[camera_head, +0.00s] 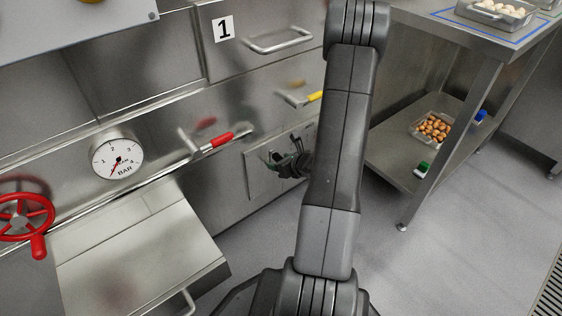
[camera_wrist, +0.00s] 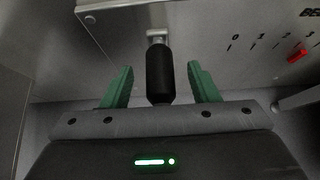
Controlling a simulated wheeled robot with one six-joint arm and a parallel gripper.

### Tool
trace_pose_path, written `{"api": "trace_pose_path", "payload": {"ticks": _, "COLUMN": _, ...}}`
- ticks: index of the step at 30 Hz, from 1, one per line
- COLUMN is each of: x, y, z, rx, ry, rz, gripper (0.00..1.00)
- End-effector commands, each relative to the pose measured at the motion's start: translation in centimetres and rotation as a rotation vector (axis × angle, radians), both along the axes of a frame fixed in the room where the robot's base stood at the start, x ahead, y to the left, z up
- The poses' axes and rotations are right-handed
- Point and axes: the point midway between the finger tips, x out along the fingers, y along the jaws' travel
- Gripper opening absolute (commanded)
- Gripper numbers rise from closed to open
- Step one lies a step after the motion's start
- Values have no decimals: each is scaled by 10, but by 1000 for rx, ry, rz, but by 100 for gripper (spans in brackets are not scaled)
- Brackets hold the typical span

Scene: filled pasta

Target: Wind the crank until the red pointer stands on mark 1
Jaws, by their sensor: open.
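The crank's black handle (camera_wrist: 160,75) stands between the two green fingers of my gripper (camera_wrist: 160,82) in the wrist view. The fingers are open, with a gap on each side of the handle. A small metal piece (camera_wrist: 156,36) shows at the handle's far end. The red pointer (camera_wrist: 298,56) sits at the right of the scale, past mark 2 and close to mark 3. Marks 0 and 1 are farther left. In the head view my gripper (camera_head: 279,161) is at a low steel panel (camera_head: 262,170), and the crank is too small and covered to make out.
A round BAR gauge (camera_head: 117,158), a red handwheel (camera_head: 22,217), a red-handled lever (camera_head: 217,143) and a yellow-handled lever (camera_head: 312,97) are on the steel front to the left. A steel table (camera_head: 424,178) stands right, with bins on it. Open floor lies between.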

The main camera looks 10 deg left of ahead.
Motion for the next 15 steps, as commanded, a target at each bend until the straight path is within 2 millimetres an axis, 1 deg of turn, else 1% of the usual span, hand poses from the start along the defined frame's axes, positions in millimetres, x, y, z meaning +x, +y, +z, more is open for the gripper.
{"api": "trace_pose_path", "payload": {"ticks": 15, "x": -37, "y": -48, "z": -2, "rx": 0, "ry": 0, "rz": -4, "gripper": 55}}
